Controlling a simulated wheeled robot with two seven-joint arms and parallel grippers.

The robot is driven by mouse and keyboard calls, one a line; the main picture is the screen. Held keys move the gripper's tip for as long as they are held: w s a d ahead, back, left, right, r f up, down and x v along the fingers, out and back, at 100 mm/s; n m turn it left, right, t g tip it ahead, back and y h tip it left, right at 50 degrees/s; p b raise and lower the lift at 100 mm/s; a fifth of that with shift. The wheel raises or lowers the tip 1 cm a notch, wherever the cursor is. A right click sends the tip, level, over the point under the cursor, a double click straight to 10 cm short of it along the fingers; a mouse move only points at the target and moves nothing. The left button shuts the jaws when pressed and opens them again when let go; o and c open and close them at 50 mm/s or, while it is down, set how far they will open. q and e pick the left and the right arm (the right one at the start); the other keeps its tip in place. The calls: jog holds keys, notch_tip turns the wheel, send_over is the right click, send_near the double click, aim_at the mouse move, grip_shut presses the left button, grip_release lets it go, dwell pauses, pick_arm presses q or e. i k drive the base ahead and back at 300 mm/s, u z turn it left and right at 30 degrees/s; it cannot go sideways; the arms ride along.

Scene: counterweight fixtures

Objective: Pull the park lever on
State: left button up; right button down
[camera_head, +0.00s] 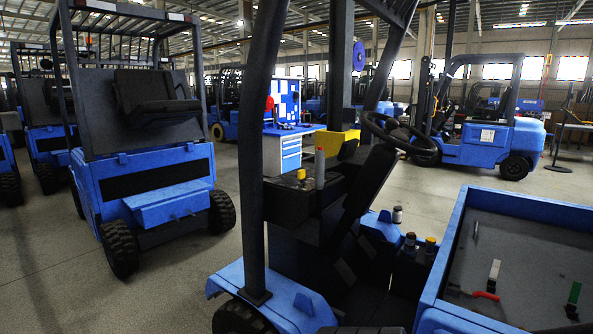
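A blue and black forklift with its open cab fills the middle and right. No label marks the park lever, so I cannot tell which lever it is. On the grey panel at the right are a white-topped lever (493,271), a low red handle (486,296) and a green and white lever (574,294). Neither of my grippers shows in this view, and nothing is seen touching these levers.
A black cab post (257,150) stands in front of the dash. Small yellow-capped (430,241) and dark knobs sit beside the seat area. Another blue forklift (150,180) stands at the left, a blue and white workbench (290,147) behind. Open concrete floor lies between them.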

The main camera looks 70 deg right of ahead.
aim_at(319, 180)
jog(key=z, duration=0.8)
jog(key=i, duration=1.15)
jog(key=z, duration=1)
